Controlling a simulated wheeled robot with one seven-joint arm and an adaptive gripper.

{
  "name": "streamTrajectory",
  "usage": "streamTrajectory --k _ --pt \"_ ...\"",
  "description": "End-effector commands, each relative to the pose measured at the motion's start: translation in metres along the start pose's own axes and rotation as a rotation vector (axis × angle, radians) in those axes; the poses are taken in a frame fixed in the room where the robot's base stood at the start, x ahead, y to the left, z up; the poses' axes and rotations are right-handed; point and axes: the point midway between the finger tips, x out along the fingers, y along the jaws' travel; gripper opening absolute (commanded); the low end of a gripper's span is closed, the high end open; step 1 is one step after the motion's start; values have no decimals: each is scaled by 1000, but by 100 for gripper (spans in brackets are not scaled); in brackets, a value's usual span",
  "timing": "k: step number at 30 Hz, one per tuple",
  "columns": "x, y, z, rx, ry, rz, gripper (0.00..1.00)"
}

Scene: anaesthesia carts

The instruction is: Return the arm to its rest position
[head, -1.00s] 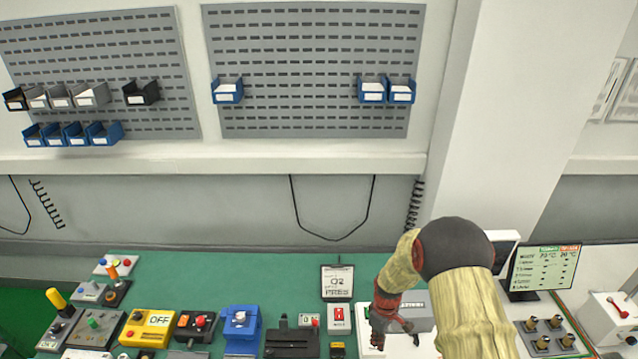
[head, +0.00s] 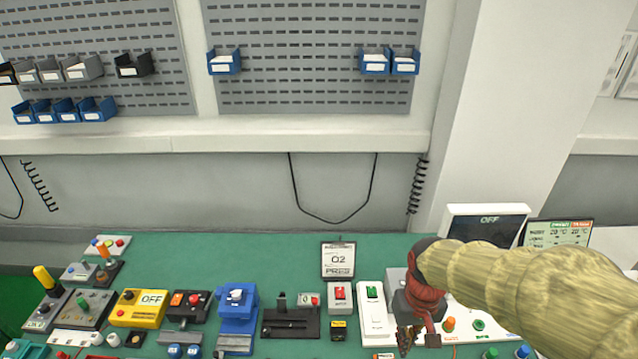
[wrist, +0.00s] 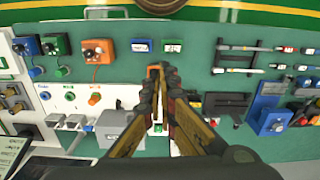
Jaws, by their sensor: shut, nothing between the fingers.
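My gripper (head: 421,338) is at the lower right of the head view, at the end of my sleeved arm, above the front of the green bench (head: 200,244). It is close to a white panel with a green rocker switch (head: 373,292). In the wrist view my gripper (wrist: 158,128) points down at the bench, its two fingers together with nothing between them. An orange-edged part (wrist: 153,69) shows just beyond the fingertips. I cannot tell whether the fingers touch anything.
A yellow box marked OFF (head: 141,308), a blue device (head: 237,306) and a black slider unit (head: 291,316) stand left of my gripper.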

Motion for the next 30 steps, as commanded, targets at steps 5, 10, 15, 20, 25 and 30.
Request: streamTrajectory --k 5,10,15,20,25,30 --pt "-9 -2 37 57 122 4 0" --pt "-13 -4 67 66 258 8 0" --pt "-18 -5 83 65 411 13 0" --pt "-25 -6 88 63 504 16 0" --pt "-23 -6 88 63 508 16 0" --pt "-25 -6 88 63 508 16 0"
